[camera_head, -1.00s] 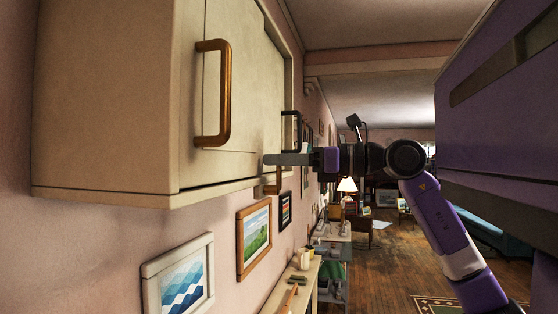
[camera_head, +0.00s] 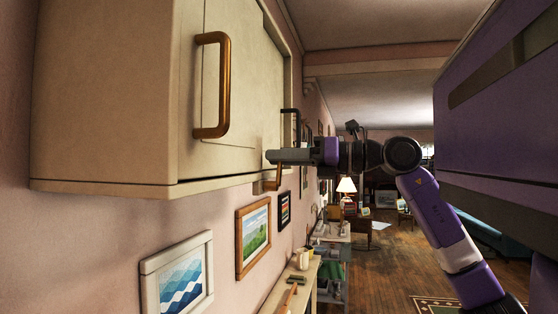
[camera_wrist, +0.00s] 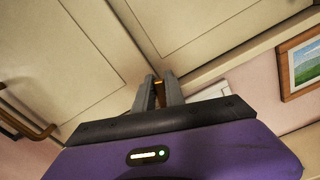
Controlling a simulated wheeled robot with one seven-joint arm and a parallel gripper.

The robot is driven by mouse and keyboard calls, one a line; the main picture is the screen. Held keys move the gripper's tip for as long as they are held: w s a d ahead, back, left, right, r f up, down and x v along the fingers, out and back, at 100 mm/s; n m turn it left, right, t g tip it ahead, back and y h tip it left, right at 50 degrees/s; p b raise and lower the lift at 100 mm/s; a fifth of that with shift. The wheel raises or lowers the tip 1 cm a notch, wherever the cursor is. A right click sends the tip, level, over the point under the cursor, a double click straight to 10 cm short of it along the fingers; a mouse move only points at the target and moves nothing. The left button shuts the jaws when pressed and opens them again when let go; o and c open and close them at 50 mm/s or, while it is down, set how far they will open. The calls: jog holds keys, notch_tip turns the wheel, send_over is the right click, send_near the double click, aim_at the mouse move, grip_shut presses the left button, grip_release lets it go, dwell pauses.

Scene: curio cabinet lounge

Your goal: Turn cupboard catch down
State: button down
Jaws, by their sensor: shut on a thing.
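The cream cupboard (camera_head: 110,100) hangs on the pink wall at the left, with a copper-coloured bar handle (camera_head: 224,85) on its near door. My gripper (camera_head: 270,156) is at the cupboard's lower front edge, beyond that handle. It is shut on the small copper-coloured catch (camera_head: 273,182), part of which shows just below the fingers in the head view. In the wrist view, the two grey fingers of my gripper (camera_wrist: 158,92) close around the catch (camera_wrist: 158,84), beside the door seam. The fingers hide most of the catch, so its exact angle is hard to tell.
A dark handle (camera_head: 291,112) sits just beyond my gripper. Framed pictures (camera_head: 254,235) hang on the wall below the cupboard. A narrow shelf (camera_head: 275,296) with small items runs along the wall underneath. Open wooden floor (camera_head: 385,265) lies to the right.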

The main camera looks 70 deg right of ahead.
jog(key=shift+d+f+m+b, duration=0.2)
jog(key=shift+d+m, duration=0.3)
jog(key=shift+m, duration=0.45)
jog(key=shift+d+f+m+b, duration=0.2)
jog(key=shift+d+m, duration=0.3)
jog(key=shift+m, duration=0.45)
jog(key=c, duration=1.4)
grip_release()
jog(key=s+b, duration=0.2)
jog(key=s, duration=0.5)
jog(key=shift+s+d, duration=0.3)
jog(key=shift+s, duration=0.1)
